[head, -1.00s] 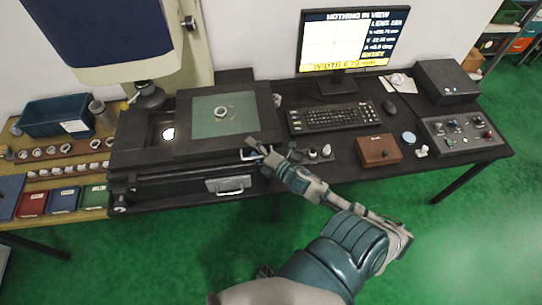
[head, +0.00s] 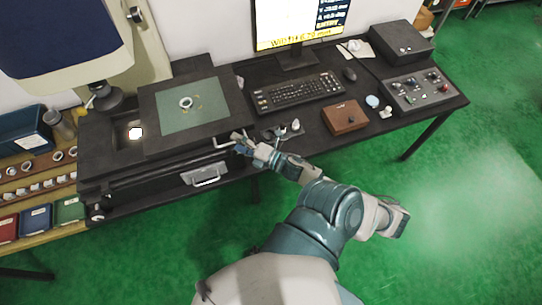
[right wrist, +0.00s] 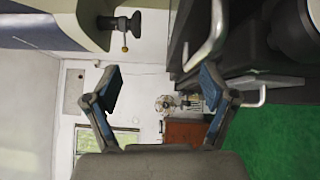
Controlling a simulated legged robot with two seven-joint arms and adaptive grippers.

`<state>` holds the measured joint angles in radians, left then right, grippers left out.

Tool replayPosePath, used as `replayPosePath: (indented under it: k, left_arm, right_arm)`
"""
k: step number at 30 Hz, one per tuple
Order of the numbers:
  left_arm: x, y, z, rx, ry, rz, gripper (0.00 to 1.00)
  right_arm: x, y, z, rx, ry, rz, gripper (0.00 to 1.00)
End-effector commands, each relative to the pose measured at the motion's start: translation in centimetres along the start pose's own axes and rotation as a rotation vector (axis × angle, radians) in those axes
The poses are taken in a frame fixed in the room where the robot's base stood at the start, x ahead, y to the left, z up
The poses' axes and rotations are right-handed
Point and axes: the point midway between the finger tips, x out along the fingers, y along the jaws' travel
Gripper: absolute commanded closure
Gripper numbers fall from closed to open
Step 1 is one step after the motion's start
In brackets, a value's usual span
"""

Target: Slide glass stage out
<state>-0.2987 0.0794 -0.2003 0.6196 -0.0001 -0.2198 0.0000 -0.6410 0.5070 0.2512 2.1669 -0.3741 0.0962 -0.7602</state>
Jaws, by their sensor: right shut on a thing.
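The glass stage, a green pane in a black frame (head: 152,100), lies flat on the microscope base with a pale ring (head: 186,102) on it. A light bar handle (head: 226,144) sits at the stage's front right edge. My right gripper (head: 238,143) is at that handle and is shut on it. In the right wrist view the fingers of my right gripper (right wrist: 158,88) stand well apart. A curved metal bar (right wrist: 211,38) passes close beside the right-hand finger, and the contact itself is not clear. My left gripper is not in view.
A drawer handle (head: 206,182) sticks out below the stage. The keyboard (head: 297,92), a wooden box (head: 345,117) and a control panel (head: 425,92) are to the right. Small parts (head: 283,129) lie close to my right gripper. Green floor is open in front.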

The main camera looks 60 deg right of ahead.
Motion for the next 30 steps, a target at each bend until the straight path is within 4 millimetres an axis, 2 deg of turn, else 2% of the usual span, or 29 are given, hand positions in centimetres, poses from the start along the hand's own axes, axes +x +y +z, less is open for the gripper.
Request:
replayPosePath:
  k: [1,2,11,20,30]
  left_arm:
    - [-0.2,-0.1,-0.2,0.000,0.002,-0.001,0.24]
    - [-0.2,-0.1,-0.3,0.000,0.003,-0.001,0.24]
    - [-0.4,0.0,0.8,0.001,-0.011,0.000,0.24]
    - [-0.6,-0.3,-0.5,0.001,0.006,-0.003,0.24]
    - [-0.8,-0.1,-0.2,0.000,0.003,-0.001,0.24]
  right_arm:
    - [-0.2,0.9,0.2,-0.010,0.000,0.017,0.55]
    - [-0.4,0.8,0.3,-0.010,0.000,0.016,0.62]
    - [-2.3,-0.3,0.7,0.002,-0.001,0.002,0.62]
    - [-4.7,-0.7,0.7,0.003,-0.003,-0.001,0.62]
    - [-7.3,-0.9,0.6,0.002,-0.003,-0.003,0.62]
